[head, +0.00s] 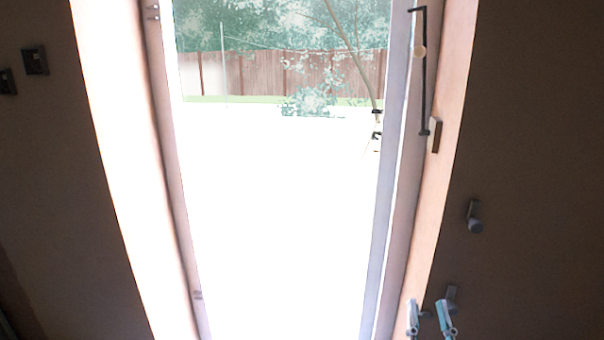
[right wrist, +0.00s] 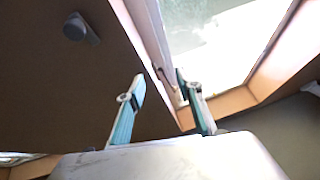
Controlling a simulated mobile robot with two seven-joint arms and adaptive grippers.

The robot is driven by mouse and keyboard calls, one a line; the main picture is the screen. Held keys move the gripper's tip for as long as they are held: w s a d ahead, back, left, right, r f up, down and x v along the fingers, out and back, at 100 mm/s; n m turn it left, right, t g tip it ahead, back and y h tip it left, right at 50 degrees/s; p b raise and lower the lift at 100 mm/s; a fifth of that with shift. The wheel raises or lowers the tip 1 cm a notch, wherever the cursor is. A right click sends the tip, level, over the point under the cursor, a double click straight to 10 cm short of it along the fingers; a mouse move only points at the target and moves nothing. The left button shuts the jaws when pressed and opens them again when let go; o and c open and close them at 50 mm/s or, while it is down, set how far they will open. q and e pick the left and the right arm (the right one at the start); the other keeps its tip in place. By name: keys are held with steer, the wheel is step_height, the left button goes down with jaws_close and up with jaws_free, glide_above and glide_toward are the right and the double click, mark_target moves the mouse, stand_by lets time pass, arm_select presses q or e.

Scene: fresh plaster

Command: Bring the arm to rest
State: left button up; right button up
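My right gripper (head: 429,306) shows at the bottom right of the head view, in front of the dark wall beside the window frame. Its two pale teal fingers point upward and stand apart with nothing between them. In the right wrist view my right gripper (right wrist: 159,82) is also open and empty, with the wall and the lower frame corner behind it. I see no contact with anything. My left gripper is in neither view.
A tall glazed opening (head: 280,220) fills the middle, very bright, with a fence and trees outside. A dark bar handle (head: 424,90) is on its right side. A grey knob (head: 474,216) sticks out of the right wall. Dark plates (head: 35,60) are on the left wall.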

steer(key=s+a+f+n+g+y, duration=0.3)
steer(key=f, duration=0.5)
steer(key=s+a+f+n+g+y, duration=0.2)
steer(key=s+a+f+g, duration=0.15)
steer(key=f, duration=0.55)
steer(key=s+f+n+g, duration=0.1)
steer(key=s+f+g, duration=0.5)
steer(key=s+f, duration=0.6)
step_height(320, 180, down, 2)
steer(key=shift+s+f+n+g+p, duration=0.1)
steer(key=shift+s+n+g+p, duration=0.2)
steer(key=shift+g+p, duration=0.1)
steer(key=shift+a, duration=0.1)
steer(key=shift+c, duration=1)
